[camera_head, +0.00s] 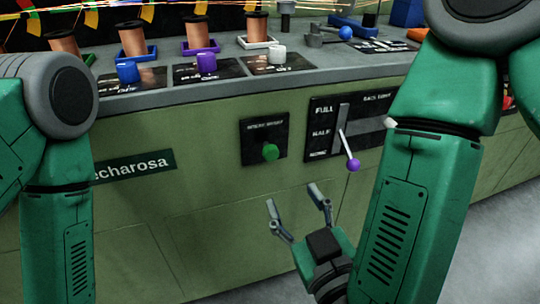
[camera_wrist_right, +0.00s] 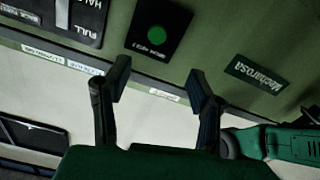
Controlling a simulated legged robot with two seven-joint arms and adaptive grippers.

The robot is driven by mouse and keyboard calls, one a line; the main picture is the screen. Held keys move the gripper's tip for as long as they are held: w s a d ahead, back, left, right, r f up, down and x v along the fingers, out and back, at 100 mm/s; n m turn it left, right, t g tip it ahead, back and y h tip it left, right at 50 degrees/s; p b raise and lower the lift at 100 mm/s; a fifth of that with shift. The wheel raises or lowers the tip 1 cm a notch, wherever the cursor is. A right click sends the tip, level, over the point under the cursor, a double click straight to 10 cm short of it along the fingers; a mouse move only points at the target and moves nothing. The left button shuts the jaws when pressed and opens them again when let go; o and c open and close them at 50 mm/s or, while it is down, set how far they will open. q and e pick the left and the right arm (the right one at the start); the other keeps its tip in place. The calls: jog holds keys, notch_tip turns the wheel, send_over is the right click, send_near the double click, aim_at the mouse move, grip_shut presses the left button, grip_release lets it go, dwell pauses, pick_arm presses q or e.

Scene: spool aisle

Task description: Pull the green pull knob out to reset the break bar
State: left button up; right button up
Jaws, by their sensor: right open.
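The green pull knob (camera_head: 270,152) sits on a small black plate (camera_head: 252,131) on the front face of the machine. In the right wrist view the knob (camera_wrist_right: 156,38) shows beyond the fingertips, between them in line. My right gripper (camera_head: 293,196) is open and empty, below and slightly right of the knob, apart from it. It also shows open in the right wrist view (camera_wrist_right: 158,76). My left arm comes in at the left edge of the head view; its gripper is out of frame.
A lever with a purple ball (camera_head: 353,165) sticks out from a black panel (camera_head: 323,102) right of the knob. Copper spools (camera_head: 133,40) and blue, purple and white knobs (camera_head: 206,63) line the ledge above. The panel below the knob is flat and clear.

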aim_at(272, 156)
jog(key=p+x, duration=0.1)
jog(key=x, duration=0.7)
jog(key=p+x, duration=0.1)
jog(key=x, duration=0.3)
jog(key=shift+w+d+f+p, duration=0.2)
jog(key=shift+w+p, duration=0.1)
jog(key=shift+w+a, duration=0.15)
jog(key=shift+w, duration=0.2)
jog(key=shift+c, duration=0.4)
